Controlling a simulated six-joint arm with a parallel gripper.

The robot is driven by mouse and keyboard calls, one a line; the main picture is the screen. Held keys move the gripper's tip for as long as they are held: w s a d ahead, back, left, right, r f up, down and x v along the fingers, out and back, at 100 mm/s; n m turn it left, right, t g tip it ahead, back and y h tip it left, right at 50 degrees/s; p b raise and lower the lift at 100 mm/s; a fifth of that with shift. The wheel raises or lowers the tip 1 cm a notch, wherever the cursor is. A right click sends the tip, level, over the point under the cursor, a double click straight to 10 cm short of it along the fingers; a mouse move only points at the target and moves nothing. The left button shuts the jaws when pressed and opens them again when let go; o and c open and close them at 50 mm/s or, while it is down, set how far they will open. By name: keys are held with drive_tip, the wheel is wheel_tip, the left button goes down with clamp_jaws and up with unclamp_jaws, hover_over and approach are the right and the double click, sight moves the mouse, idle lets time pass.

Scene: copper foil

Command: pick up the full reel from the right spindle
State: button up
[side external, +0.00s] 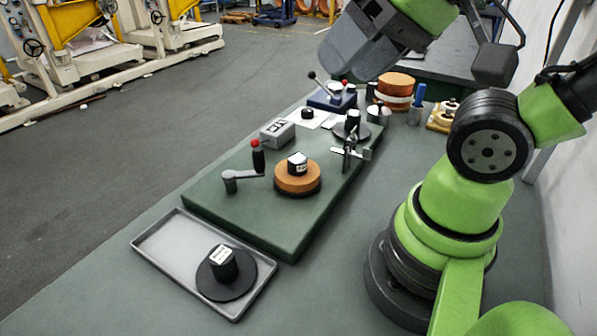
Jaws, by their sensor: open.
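A full reel of copper-coloured foil (297,180) sits on a spindle on the near part of the green base plate (235,210). Its black hub, with a white label on top, rises from the middle. A second spindle position farther back holds a black disc (341,133) with a black hub and no copper visible. My gripper (352,66) is at the top of the side view, high above the bench and well away from the reel. It is open, with nothing seen in it; its fingertips are hard to make out.
A grey tray (165,243) at the front left holds a black flanged reel (222,268). A metal clamp (350,155) stands at right. Copper rolls (396,86) are stacked behind.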

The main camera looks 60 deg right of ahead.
drive_tip(key=shift+o, duration=0.2)
drive_tip(key=o, duration=0.3)
drive_tip(key=shift+o, duration=0.2)
drive_tip(key=w+d+f+n+g, duration=0.2)
drive_tip(key=w+d+f, duration=0.1)
drive_tip(key=w+f, duration=0.1)
drive_tip(key=w+d+f+n+g+h, duration=0.1)
drive_tip(key=w+d+f+n+g, duration=0.1)
drive_tip(key=w+d+f, duration=0.1)
drive_tip(key=w+d+f+n+g+h, duration=0.1)
drive_tip(key=w+d+f+n+g, duration=0.1)
drive_tip(key=w+f, duration=0.4)
drive_tip(key=shift+d+f+g, duration=0.5)
drive_tip(key=shift+d+f, duration=0.15)
drive_tip(key=shift+d, duration=0.15)
hover_over(299, 159)
drive_tip(key=shift+n, duration=0.3)
wheel_tip(299, 159, down, 4)
drive_tip(key=shift+a+f, duration=0.15)
drive_tip(key=shift+f, duration=0.05)
drive_tip(key=shift+d+f, duration=0.2)
drive_tip(key=shift+f, duration=2.9)
